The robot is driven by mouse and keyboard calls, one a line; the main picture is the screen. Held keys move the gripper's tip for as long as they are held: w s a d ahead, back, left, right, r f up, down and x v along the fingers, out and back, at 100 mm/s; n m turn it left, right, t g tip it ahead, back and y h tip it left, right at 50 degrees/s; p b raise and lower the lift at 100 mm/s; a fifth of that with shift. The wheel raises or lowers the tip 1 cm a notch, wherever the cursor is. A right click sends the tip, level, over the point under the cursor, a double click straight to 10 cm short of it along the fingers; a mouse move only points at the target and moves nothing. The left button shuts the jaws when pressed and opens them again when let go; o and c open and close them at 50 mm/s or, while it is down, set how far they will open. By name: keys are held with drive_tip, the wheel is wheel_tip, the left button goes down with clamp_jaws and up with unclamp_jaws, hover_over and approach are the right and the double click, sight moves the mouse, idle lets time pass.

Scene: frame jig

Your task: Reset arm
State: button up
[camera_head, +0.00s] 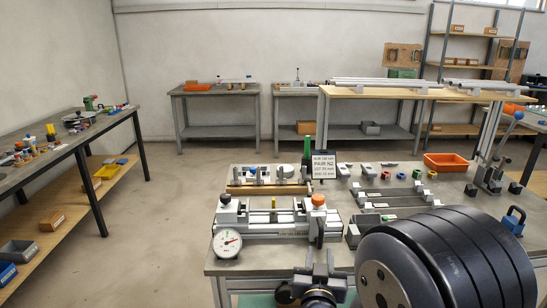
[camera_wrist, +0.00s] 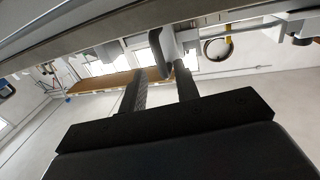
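My gripper (camera_wrist: 158,69) shows in the wrist view as two dark fingers standing apart on a wide black base. A grey, rounded shape (camera_wrist: 168,45) appears between and beyond the fingertips; I see no grip on it, and its depth is unclear. In the head view, my large black arm joint fills the lower right and hides part of the bench. A frame jig (camera_head: 280,218) with a round dial gauge (camera_head: 227,243) and an orange knob (camera_head: 318,199) sits on the near bench, beyond my arm.
The near bench (camera_head: 250,262) also carries a sign (camera_head: 324,164), a green bottle (camera_head: 308,150), an orange bin (camera_head: 446,162), a blue padlock-like piece (camera_head: 513,220) and several small fixtures. A cluttered side bench (camera_head: 62,150) stands at left. The floor (camera_head: 150,215) between them is clear.

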sight(321, 241)
drive_tip(key=w, duration=0.3)
drive_tip(key=w+d, duration=0.1)
drive_tip(key=w, duration=0.2)
drive_tip(key=shift+w+d+p, duration=0.1)
drive_tip(key=shift+d+p, duration=0.1)
drive_tip(key=shift+p, duration=0.1)
drive_tip(key=shift+d+p, duration=0.5)
drive_tip(key=shift+p, duration=0.05)
